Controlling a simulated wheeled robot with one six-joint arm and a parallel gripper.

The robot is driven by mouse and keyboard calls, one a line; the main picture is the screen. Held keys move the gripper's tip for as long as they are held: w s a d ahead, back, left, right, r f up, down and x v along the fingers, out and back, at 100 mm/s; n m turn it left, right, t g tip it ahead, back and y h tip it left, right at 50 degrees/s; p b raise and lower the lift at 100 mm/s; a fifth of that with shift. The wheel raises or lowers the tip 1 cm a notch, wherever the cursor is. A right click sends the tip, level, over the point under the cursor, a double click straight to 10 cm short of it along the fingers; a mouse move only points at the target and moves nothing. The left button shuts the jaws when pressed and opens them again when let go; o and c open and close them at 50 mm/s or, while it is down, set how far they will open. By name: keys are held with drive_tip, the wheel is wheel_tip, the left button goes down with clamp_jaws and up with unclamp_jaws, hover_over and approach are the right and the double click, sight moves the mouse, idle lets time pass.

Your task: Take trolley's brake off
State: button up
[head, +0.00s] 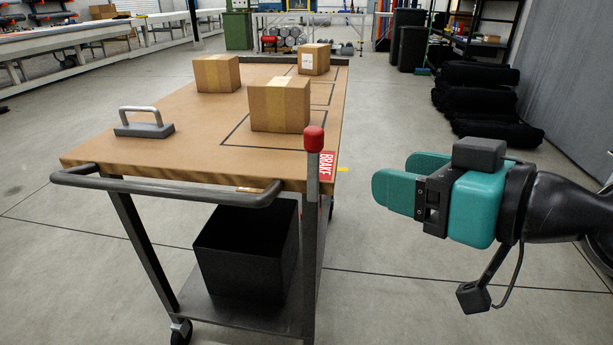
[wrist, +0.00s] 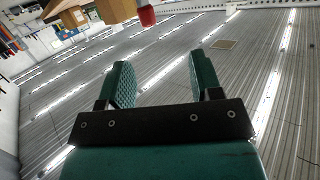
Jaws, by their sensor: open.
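The trolley (head: 175,140) has a wooden top and a grey push bar (head: 165,191) at its near end. Its brake lever (head: 313,165) stands upright at the near right corner, with a red knob on top. A red BRAKE label (head: 326,166) is beside the lever. The red knob (wrist: 147,15) also shows at the top of the wrist view. My gripper (head: 393,176) is open and empty, to the right of the lever and apart from it, fingers pointing left.
Cardboard boxes (head: 280,106) and a grey handle block (head: 144,124) stand on the trolley top. A black bin (head: 246,252) sits on its lower shelf. Black rolls (head: 480,95) lie at the back right. Floor between trolley and gripper is clear.

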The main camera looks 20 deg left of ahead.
sight(306, 130)
drive_tip(key=w+a+t+p, duration=0.1)
drive_tip(key=w+a, duration=0.2)
drive_tip(key=a, duration=0.2)
drive_tip(key=w+a+f+y+p, duration=0.1)
drive_tip(key=w+a+p, duration=0.1)
drive_tip(key=w+a, duration=0.2)
drive_tip(key=w+a+f+t+p, duration=0.1)
drive_tip(key=w+a, duration=0.3)
drive_tip(key=a, duration=0.3)
drive_tip(key=shift+a+t, duration=0.15)
drive_tip(key=shift+t, duration=0.15)
